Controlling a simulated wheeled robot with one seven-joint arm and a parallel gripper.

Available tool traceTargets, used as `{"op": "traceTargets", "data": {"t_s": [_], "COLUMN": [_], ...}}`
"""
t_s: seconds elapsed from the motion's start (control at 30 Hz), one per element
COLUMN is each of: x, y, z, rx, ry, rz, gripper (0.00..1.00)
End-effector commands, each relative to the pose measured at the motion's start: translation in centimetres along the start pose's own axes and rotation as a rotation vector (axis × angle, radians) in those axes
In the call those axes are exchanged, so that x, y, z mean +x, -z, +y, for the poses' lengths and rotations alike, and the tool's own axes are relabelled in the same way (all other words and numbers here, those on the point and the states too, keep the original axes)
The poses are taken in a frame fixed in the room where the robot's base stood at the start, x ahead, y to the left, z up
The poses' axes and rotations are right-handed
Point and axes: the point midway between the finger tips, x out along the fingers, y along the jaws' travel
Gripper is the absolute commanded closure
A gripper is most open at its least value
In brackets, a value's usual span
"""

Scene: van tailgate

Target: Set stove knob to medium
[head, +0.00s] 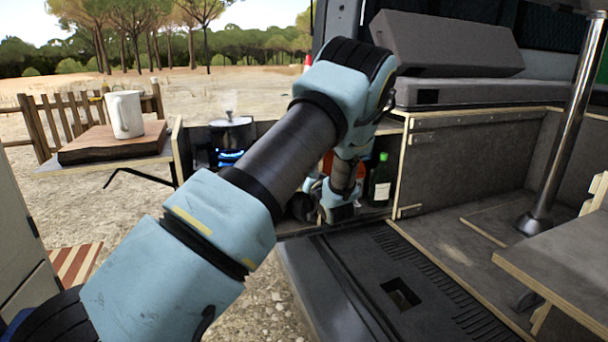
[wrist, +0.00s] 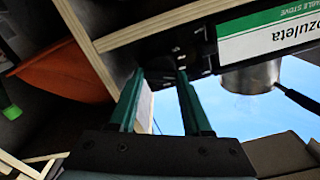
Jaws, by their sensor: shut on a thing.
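The stove shows in the wrist view as a dark body with a white and green label panel (wrist: 268,34). Its knob is a dark shape at my fingertips, hard to make out against the dark stove. My gripper (wrist: 160,74) is shut on the knob, one green finger on each side. The knob's setting cannot be read. In the head view a pot (head: 231,133) stands on the stove, steaming, with blue flames (head: 230,155) under it. The pot also shows in the wrist view (wrist: 248,78). My arm hides the knob and fingertips in the head view.
A dark bottle (head: 380,182) with a light label stands right of my wrist in the compartment. An orange-red object (wrist: 62,72) lies near the gripper. A white mug (head: 125,114) stands on a wooden board (head: 112,143) at the left. Wooden panel edges (wrist: 150,24) run close to the fingers.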

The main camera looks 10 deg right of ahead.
Motion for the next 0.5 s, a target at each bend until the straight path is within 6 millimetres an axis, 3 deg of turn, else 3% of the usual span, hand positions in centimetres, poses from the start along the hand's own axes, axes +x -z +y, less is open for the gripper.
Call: {"op": "traceTargets", "data": {"t_s": [0.3, 0.33, 0.5], "x": [-0.06, -0.06, -0.04], "y": [-0.08, -0.08, -0.06], "z": [0.06, 0.06, 0.04], "rx": [0.001, 0.001, 0.000], "ry": [-0.001, -0.001, -0.001], "rz": [-0.002, -0.002, -0.001], "gripper": [1.00, 0.48, 0.29]}}
